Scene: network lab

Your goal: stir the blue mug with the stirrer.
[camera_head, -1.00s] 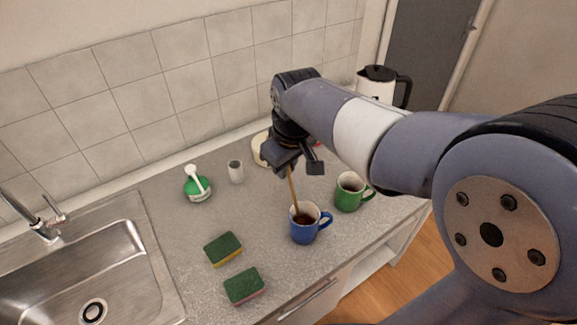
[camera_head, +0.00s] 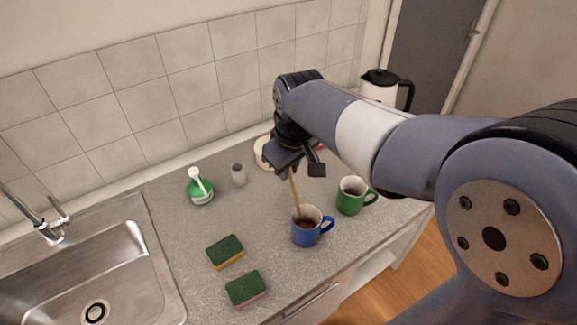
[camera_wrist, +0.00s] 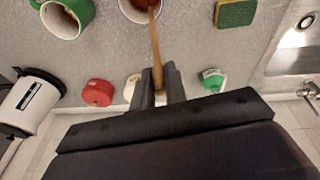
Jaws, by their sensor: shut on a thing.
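The blue mug (camera_head: 303,236) stands upright on the counter with dark liquid inside. In the wrist view only part of the mug (camera_wrist: 128,12) shows at the top edge. My gripper (camera_head: 288,164) is above and behind the mug, shut on the wooden stirrer (camera_head: 294,189). The stirrer slants down, and its lower end is inside the blue mug, hidden in the liquid. In the wrist view the stirrer (camera_wrist: 154,45) runs from between my fingertips (camera_wrist: 159,82) up to the mug.
A green mug (camera_head: 349,202) stands close to the right of the blue one. Two sponges (camera_head: 226,249) (camera_head: 246,286) lie to the left front. The sink (camera_head: 85,265) is at left.

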